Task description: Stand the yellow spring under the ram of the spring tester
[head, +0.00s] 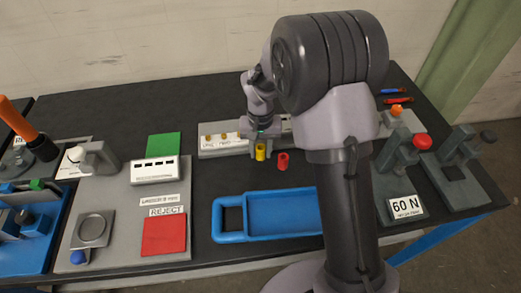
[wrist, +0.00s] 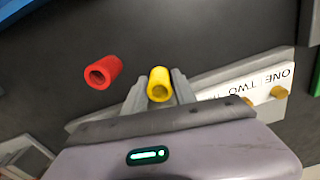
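The yellow spring (head: 260,152) looks like a short hollow cylinder and stands on the dark bench directly below my gripper (head: 262,138). In the wrist view the yellow spring (wrist: 159,84) is between the two fingers of my gripper (wrist: 160,86), its open end facing the camera. Whether the fingers press on it or only flank it is not clear. A green press-like stand with a red knob (head: 422,142) is at the right, behind a "60 N" label (head: 406,205); it looks like the spring tester. My arm partly hides that side, and its ram is not clearly visible.
A red hollow cylinder (head: 283,160) stands close to the right of the yellow one. A white labelled rack (head: 222,140) is just behind. A blue tray (head: 280,212) lies in front. A second green stand (head: 460,143) is at the far right. A red reject pad (head: 164,236) is at left.

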